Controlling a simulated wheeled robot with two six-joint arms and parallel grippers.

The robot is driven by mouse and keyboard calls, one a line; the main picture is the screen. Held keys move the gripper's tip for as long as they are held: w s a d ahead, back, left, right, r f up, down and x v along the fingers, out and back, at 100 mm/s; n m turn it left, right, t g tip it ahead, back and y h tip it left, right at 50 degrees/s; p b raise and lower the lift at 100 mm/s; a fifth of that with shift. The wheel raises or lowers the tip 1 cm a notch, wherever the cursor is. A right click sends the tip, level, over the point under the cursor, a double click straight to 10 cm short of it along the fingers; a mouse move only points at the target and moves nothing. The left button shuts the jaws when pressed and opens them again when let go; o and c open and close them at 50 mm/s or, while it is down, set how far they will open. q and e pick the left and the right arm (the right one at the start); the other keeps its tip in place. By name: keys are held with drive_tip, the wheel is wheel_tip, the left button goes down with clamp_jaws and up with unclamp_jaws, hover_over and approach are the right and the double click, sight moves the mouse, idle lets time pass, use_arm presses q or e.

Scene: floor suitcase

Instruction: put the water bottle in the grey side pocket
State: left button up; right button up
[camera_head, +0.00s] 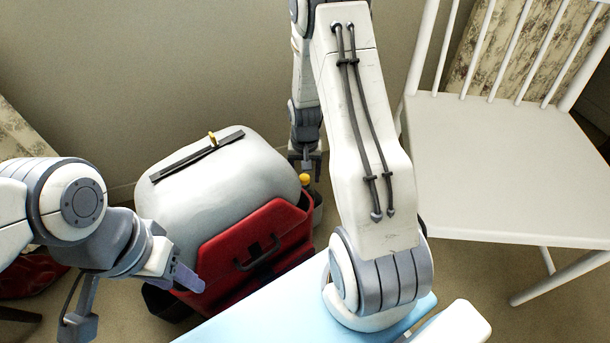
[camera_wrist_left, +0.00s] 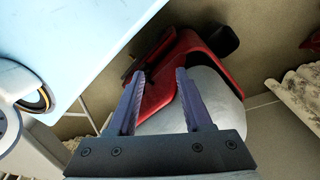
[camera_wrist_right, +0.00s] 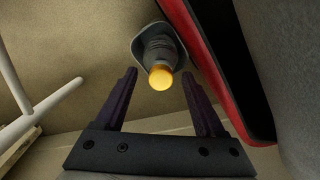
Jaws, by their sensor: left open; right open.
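The water bottle has a yellow cap (camera_head: 304,179) and a dark grey body (camera_wrist_right: 158,50). It stands in the grey side pocket (camera_wrist_right: 140,40) on the right side of the suitcase, with its upper part showing above the rim. The pocket also shows in the head view (camera_head: 318,208), partly hidden by my right arm. My right gripper (camera_head: 305,163) is open just above the cap, and in the right wrist view the bottle lies between and beyond its fingertips, with no finger closed on it. My left gripper (camera_wrist_left: 159,72) is open and empty near the red front of the suitcase.
The grey suitcase (camera_head: 220,190) with a red front panel (camera_head: 235,245) stands on the floor. A white chair (camera_head: 510,170) is at the right. A light blue surface (camera_head: 290,305) is in front. A red item (camera_head: 30,275) lies at the far left.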

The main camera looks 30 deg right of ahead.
wheel_tip(320, 180, up, 10)
drive_tip(key=p, duration=0.5)
drive_tip(key=shift+p, duration=0.35)
